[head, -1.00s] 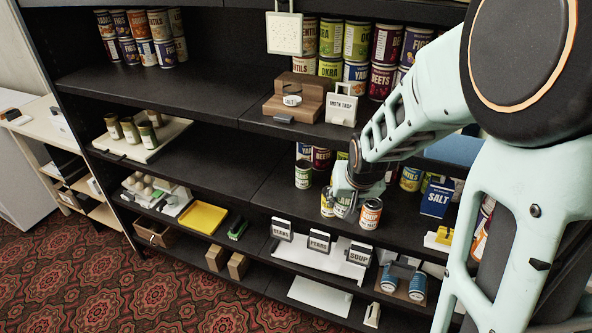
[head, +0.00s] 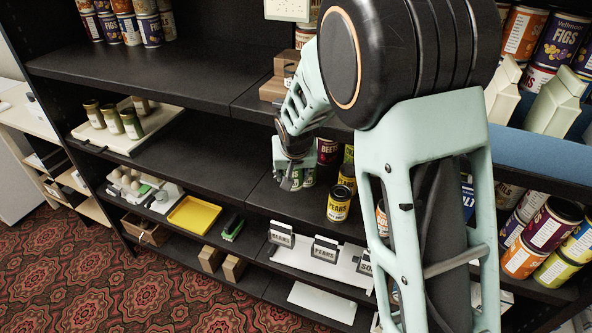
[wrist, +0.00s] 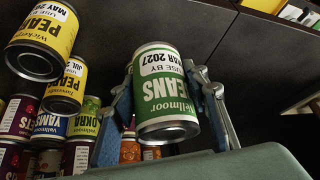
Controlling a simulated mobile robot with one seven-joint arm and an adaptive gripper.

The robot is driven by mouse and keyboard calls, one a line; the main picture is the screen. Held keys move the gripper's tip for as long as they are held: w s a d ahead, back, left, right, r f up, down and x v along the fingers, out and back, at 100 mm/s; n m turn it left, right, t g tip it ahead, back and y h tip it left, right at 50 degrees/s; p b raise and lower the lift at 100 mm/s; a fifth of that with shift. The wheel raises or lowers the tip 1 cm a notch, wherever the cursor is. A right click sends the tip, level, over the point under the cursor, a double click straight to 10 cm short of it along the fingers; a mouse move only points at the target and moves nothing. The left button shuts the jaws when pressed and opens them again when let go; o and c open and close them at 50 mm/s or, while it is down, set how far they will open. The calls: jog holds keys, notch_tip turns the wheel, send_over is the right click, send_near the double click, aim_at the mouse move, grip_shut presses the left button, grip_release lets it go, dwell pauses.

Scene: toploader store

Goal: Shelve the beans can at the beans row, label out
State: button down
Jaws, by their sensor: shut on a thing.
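My gripper (head: 291,181) is at the shelf below the middle, left of the yellow pears can (head: 340,203). In the wrist view my gripper (wrist: 166,112) is shut on the green-and-white beans can (wrist: 166,90), one finger on each side. The beans label and its use-by date face the wrist camera. In the head view the green can (head: 284,183) is partly hidden by the fingers. The beans tag (head: 281,236) hangs at the front below. I cannot tell whether the held can touches the shelf.
The pears tag (head: 324,248) stands right of the beans tag. Pears cans (wrist: 62,85) stand close on the left in the wrist view, with other cans behind. A yellow tray (head: 193,214) lies on the lower shelf. The shelf left of my gripper is clear.

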jog(key=shift+w+d+r, duration=0.3)
jog(key=shift+w+r, duration=0.2)
jog(key=shift+r, duration=0.1)
jog(key=shift+s+d+f+b, duration=0.1)
jog(key=shift+f+b, duration=0.4)
jog(key=shift+f, duration=0.25)
notch_tip(320, 180, down, 5)
jog(key=b, duration=0.2)
jog(key=shift+b, duration=0.4)
jog(key=shift+s+f+b, duration=0.1)
jog(key=shift+f+b, duration=0.95)
jog(key=shift+f+b, duration=0.3)
jog(key=shift+b, duration=0.25)
jog(key=c, duration=0.7)
grip_release()
jog(key=shift+s, duration=0.1)
